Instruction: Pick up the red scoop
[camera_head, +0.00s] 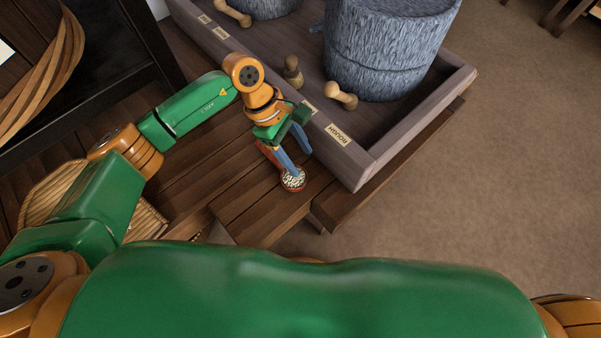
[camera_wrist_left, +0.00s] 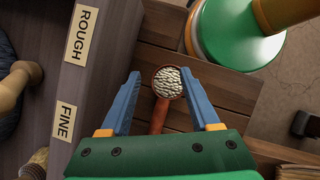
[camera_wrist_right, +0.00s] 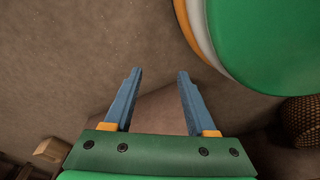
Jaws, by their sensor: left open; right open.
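The red scoop (camera_head: 293,181) lies on the wooden bench near its front edge, its bowl full of pale grains. In the left wrist view the scoop's bowl (camera_wrist_left: 167,82) sits between and slightly beyond my left fingertips, with its handle running back between the fingers. My left gripper (camera_head: 293,168) is open, with its blue fingers reaching down over the scoop. I cannot tell whether they touch it. My right gripper (camera_wrist_right: 154,75) is open and empty over the brown floor in the right wrist view. It does not show in the head view.
A grey wooden tray (camera_head: 366,171) with labels on its rim stands beside the scoop. It holds blue-grey stone querns (camera_head: 385,50) and wooden pegs (camera_head: 341,96). A woven basket (camera_head: 146,222) is at the left. Open floor (camera_head: 520,150) lies at the right.

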